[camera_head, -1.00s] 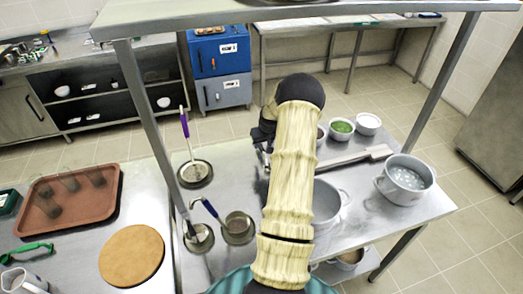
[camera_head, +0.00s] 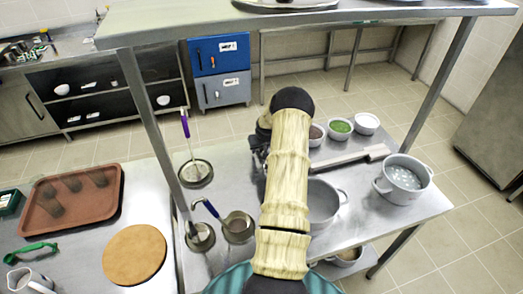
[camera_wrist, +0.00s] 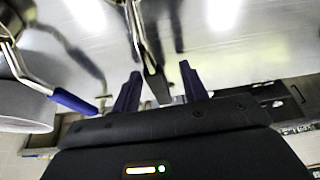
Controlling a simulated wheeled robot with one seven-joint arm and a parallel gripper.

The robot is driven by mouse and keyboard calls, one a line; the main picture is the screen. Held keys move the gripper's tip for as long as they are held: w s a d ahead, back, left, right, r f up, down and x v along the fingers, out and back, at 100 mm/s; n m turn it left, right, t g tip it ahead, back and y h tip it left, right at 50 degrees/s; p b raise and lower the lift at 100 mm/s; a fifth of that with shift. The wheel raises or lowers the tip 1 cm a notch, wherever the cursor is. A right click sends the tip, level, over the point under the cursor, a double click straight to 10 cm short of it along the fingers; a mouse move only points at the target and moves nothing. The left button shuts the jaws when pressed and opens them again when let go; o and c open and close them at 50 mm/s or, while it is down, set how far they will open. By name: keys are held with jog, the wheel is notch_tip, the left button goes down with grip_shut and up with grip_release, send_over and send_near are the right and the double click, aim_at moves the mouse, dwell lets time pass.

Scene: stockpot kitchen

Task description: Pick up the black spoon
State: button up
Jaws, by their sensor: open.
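My gripper (camera_wrist: 160,82) is open in the wrist view, with its two dark fingers apart. A long, narrow, dark utensil (camera_wrist: 152,72), which looks like the black spoon, runs between the fingers, its end near the gripper body. It is not gripped, and its far end leaves the top of the picture. In the head view my gripper (camera_head: 258,150) is above the steel table, partly hidden behind my arm.
A blue-handled utensil (camera_wrist: 72,102) and a grey vessel (camera_wrist: 22,105) lie left of my gripper in the wrist view. On the steel table (camera_head: 225,268) stand a large pot (camera_head: 403,180), another pot (camera_head: 324,203) and small bowls (camera_head: 340,128). A shelf (camera_head: 310,18) hangs above.

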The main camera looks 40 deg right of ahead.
jog(key=shift+s+d, duration=0.1)
jog(key=shift+s, duration=0.05)
grip_shut()
notch_tip(320, 180, up, 18)
jog(key=b, duration=0.4)
dwell(0.6)
